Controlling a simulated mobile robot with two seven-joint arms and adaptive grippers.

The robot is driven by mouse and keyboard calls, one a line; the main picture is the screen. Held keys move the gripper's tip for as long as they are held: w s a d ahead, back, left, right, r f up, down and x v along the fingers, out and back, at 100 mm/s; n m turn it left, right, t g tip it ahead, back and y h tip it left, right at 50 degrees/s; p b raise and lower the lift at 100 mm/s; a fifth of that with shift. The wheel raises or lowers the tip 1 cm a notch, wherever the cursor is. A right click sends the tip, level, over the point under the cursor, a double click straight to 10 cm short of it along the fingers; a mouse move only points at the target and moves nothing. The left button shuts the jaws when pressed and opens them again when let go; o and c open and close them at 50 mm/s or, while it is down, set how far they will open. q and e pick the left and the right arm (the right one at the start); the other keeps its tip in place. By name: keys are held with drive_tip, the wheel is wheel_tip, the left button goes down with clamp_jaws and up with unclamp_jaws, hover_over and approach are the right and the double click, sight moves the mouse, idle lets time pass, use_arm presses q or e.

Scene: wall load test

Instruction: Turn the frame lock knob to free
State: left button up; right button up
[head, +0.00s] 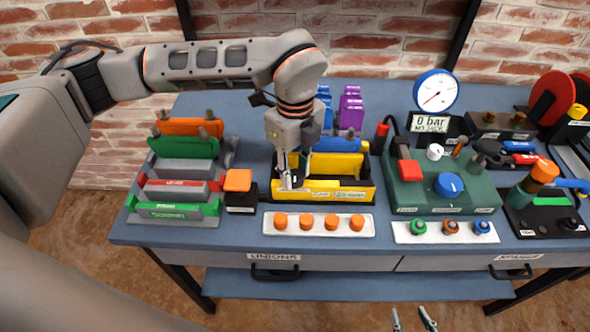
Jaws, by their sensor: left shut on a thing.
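My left gripper (292,184) reaches down over the front left of the yellow frame (318,184). It is shut on a small dark knob with a pale mark, which looks like the frame lock knob (297,179). The fingers hide most of the knob, and I cannot read which way it points. Small labels on the frame's front are too small to read. My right gripper (413,319) shows only as two fingertips at the bottom edge, apart and empty, in front of the bench.
A white strip with several orange caps (331,223) lies in front of the frame. An orange-topped block (238,182) stands close on its left. A green unit with a blue knob (449,185) and a gauge (436,91) stand to the right. Coloured racked parts (183,147) fill the left.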

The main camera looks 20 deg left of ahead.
sight(295, 176)
use_arm(q)
drive_tip(key=o, duration=1.1)
drive_tip(key=shift+r, duration=0.15)
wheel_tip(295, 176, up, 12)
